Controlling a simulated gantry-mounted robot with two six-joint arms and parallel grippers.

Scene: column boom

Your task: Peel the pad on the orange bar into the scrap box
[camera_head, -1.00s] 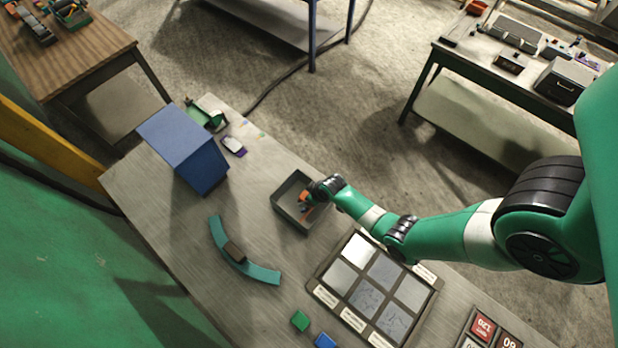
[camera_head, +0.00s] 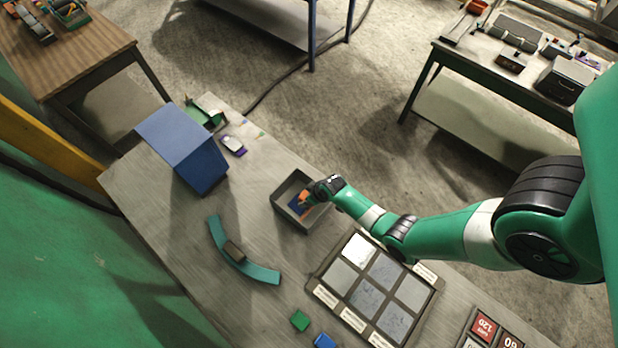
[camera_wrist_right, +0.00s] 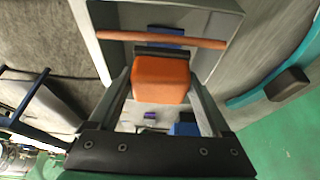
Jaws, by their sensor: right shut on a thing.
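My right gripper (camera_head: 309,195) is over the grey scrap box (camera_head: 281,194) in the head view. It is shut on an orange block (camera_wrist_right: 161,79), the grip of the orange tool, between its two fingers in the right wrist view. A thin orange bar (camera_wrist_right: 120,36) runs across just beyond the block, above the box. A blue flat patch (camera_wrist_right: 166,31), likely the pad, shows beyond and below the bar; it also shows inside the box in the head view (camera_head: 295,208). I cannot tell whether it still touches the bar. My left gripper is not in view.
A blue box (camera_head: 185,145) stands to the left. A teal curved piece (camera_head: 262,273) with a dark block (camera_head: 234,252) lies below left of the scrap box. A framed panel of grey tiles (camera_head: 341,277) lies below right. Small green (camera_head: 300,320) and blue (camera_head: 325,341) blocks lie nearer.

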